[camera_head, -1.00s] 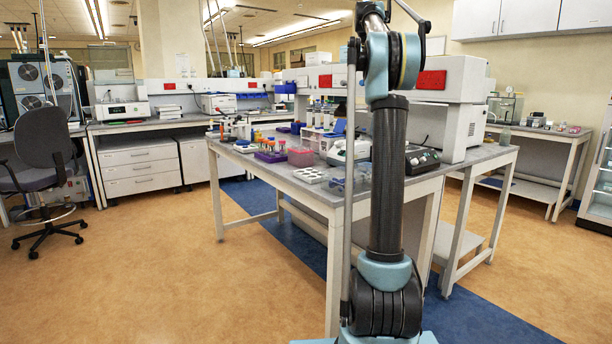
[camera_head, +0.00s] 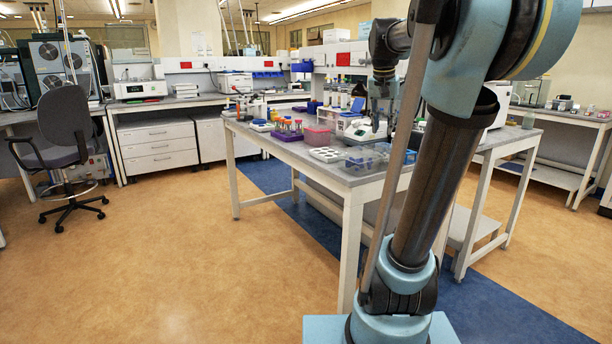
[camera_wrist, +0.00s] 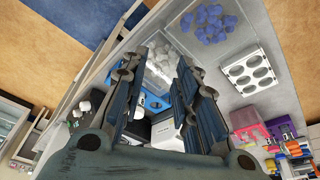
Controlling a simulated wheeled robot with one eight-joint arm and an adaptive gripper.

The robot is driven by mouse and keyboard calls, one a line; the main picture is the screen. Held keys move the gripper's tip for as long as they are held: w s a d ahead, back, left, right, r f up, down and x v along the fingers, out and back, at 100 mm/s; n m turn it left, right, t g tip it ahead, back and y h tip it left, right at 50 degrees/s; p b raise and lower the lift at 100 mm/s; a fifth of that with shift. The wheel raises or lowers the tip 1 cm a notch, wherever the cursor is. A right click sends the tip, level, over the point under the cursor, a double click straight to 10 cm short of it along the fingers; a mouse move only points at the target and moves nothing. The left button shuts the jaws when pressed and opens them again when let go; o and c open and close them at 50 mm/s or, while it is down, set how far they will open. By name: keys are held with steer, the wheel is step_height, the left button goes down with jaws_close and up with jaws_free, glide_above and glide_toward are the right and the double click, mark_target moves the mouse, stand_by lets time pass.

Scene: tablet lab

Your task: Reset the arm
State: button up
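My arm leans to the right in the head view, with its far end reaching over the lab bench (camera_head: 335,178). My gripper (camera_head: 378,124) hangs down above the bench, near a white device (camera_head: 362,135) and a clear bin (camera_head: 364,164). In the wrist view my gripper (camera_wrist: 163,68) has its two dark fingers apart, with nothing visible held between them. Behind the fingers show a clear container of white pieces (camera_wrist: 165,62) and a clear bin of blue pieces (camera_wrist: 208,25). I cannot tell the exact height above them.
A white rack with round holes (camera_head: 327,154), a pink box (camera_head: 317,135) and a purple tube rack (camera_head: 287,132) stand on the bench. An office chair (camera_head: 64,130) is at the left. The floor (camera_head: 190,250) left of the bench is clear.

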steer(key=s+a+f+n, duration=0.2)
steer(key=s+f, duration=1)
steer(key=f, duration=0.3)
steer(key=s+a+f+n+y, duration=0.1)
steer(key=s+a+f+n, duration=0.2)
steer(key=s+f, duration=1)
step_height(320, 180, down, 2)
steer(key=shift+s+a+f+g, duration=0.15)
steer(key=shift+a+f+g, duration=0.1)
steer(key=shift+a+g, duration=0.05)
steer(key=shift+w+f, duration=0.2)
steer(key=shift+w, duration=0.25)
